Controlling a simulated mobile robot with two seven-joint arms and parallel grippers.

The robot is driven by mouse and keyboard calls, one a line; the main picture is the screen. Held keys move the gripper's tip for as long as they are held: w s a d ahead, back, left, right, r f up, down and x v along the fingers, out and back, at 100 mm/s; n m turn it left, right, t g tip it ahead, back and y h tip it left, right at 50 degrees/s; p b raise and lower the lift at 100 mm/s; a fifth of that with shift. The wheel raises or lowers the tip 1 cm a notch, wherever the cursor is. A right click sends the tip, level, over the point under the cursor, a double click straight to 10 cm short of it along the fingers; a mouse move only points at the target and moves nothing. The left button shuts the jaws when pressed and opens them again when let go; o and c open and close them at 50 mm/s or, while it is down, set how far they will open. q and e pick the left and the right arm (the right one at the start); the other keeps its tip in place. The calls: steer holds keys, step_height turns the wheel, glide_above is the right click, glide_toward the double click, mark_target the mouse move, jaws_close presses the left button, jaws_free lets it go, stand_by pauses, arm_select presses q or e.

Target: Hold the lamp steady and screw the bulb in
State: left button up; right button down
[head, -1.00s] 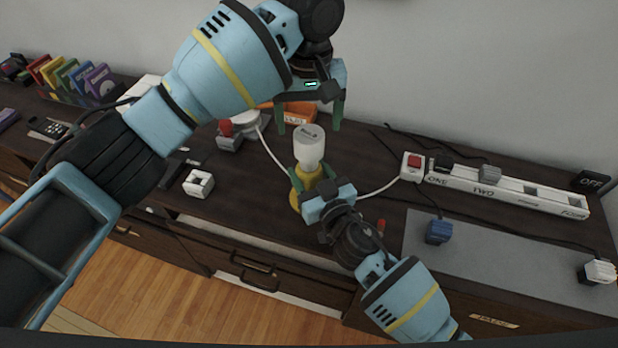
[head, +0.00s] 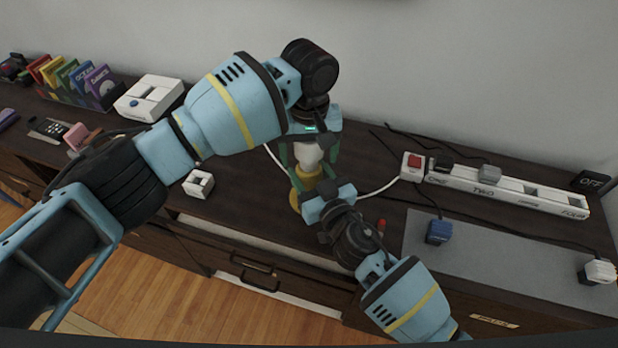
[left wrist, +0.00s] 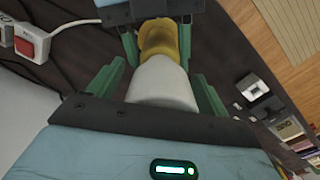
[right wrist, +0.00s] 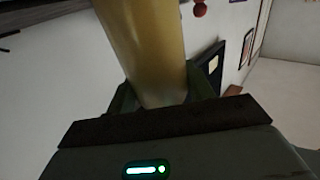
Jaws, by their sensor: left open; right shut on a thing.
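The yellow lamp (head: 296,198) stands on the dark cabinet top with its cord running right. The white bulb (head: 308,156) sits upright at the top of the lamp; whether it is fully seated I cannot tell. My left gripper (head: 309,165) is above the lamp, open, with its green fingers on either side of the bulb. In the left wrist view the bulb (left wrist: 163,85) lies between the fingers, with the yellow lamp (left wrist: 160,38) beyond it. My right gripper (head: 318,190) is shut on the lamp's yellow stem, which fills the right wrist view (right wrist: 150,45).
A white power strip (head: 510,192) with a red switch (head: 414,162) lies at right. A blue plug (head: 438,231) and a white plug (head: 598,271) rest on a grey mat (head: 510,255). A small white block (head: 198,184) and a white box (head: 149,97) are at left.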

arm_select(q)
steer(key=c, duration=1.2)
steer(key=m, duration=0.7)
steer(key=shift+m, duration=0.4)
steer(key=m, duration=0.7)
steer(key=o, duration=1.1)
steer(key=shift+r, duration=2.25)
steer(key=shift+o, duration=0.4)
